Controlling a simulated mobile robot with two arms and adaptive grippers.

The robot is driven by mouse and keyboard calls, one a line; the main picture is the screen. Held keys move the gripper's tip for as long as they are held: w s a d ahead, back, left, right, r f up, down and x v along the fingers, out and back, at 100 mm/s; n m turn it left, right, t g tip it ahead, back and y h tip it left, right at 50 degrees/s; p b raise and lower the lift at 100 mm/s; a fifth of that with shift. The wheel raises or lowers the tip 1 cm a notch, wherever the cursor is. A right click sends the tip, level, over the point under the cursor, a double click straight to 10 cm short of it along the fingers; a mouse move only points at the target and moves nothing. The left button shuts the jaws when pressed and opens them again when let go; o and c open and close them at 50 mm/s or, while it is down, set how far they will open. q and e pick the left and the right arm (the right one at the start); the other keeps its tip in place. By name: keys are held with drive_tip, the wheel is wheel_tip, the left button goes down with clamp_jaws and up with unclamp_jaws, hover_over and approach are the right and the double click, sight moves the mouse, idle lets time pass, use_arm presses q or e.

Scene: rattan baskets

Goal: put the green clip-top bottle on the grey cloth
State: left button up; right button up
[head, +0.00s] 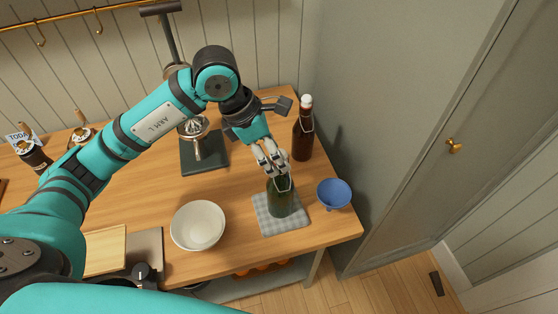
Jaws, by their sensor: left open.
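The green clip-top bottle (280,200) stands upright on the grey checked cloth (265,221), near the right end of the wooden table. My left gripper (272,170) is open around or just above the top of the bottle, and its fingers hide the bottle's neck and cap. I cannot tell whether the fingers touch the glass. My right gripper is not in view.
A brown clip-top bottle (303,137) stands just behind the gripper. A blue bowl (334,194) is right of the cloth, and a white bowl (198,226) is left of it. A juicer press (205,152) stands farther back. A grey wall and cupboard door (440,120) lie beyond the table's right edge.

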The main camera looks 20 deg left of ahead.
use_arm(q)
drive_tip(key=b+v, duration=0.1)
drive_tip(key=v, duration=0.7)
drive_tip(key=shift+r, duration=0.25)
